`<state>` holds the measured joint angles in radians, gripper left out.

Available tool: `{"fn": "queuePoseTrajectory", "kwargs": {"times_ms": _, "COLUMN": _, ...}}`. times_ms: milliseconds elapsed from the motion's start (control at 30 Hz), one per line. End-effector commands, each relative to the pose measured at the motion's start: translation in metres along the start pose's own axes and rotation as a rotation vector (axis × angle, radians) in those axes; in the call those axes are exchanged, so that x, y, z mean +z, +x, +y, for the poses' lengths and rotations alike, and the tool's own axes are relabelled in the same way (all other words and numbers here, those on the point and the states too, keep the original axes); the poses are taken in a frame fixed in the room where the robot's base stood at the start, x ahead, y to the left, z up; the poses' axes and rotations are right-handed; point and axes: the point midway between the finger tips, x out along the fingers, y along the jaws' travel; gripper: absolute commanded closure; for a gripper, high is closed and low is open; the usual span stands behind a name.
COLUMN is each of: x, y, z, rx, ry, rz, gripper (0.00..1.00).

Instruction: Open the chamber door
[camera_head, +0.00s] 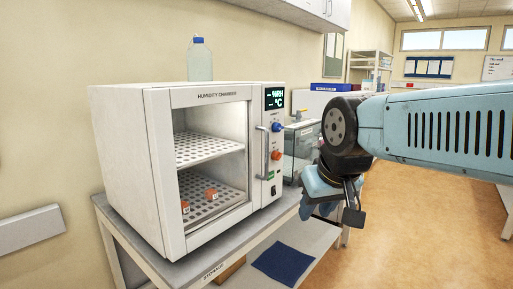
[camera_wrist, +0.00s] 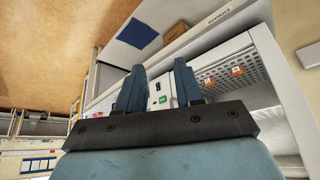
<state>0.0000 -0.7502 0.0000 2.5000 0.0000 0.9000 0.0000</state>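The white humidity chamber (camera_head: 160,165) stands on a bench at the left in the head view. Its framed, windowed door (camera_head: 205,98) appears shut, with perforated shelves visible behind it. A vertical grey bar handle (camera_head: 265,153) is at the door's right side, by the control panel. My gripper (camera_head: 306,209) is to the right of the handle and apart from it in the head view. In the wrist view the two blue fingers of my gripper (camera_wrist: 158,78) are spread, with the panel visible between them. I cannot make out the handle there.
Small orange-marked items (camera_head: 211,194) sit on the lower shelf. A clear bottle (camera_head: 200,60) stands on top of the chamber. A glass-sided box (camera_head: 303,140) is right behind the panel. A blue mat (camera_head: 283,263) lies on the lower bench shelf. Floor at the right is clear.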

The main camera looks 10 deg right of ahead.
Motion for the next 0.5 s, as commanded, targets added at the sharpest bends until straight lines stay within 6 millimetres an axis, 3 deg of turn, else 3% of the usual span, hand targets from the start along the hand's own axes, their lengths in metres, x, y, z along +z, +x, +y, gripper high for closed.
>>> {"fn": "queuePoseTrajectory", "kwargs": {"times_ms": 267, "x": -0.001, "y": 0.001, "z": -0.001, "rx": -0.010, "ry": 0.021, "rz": -0.011, "gripper": 0.64}}
{"fn": "queuePoseTrajectory", "kwargs": {"times_ms": 500, "x": -0.009, "y": 0.021, "z": -0.010, "rx": -0.144, "ry": 0.313, "rz": -0.168, "gripper": 0.64}}
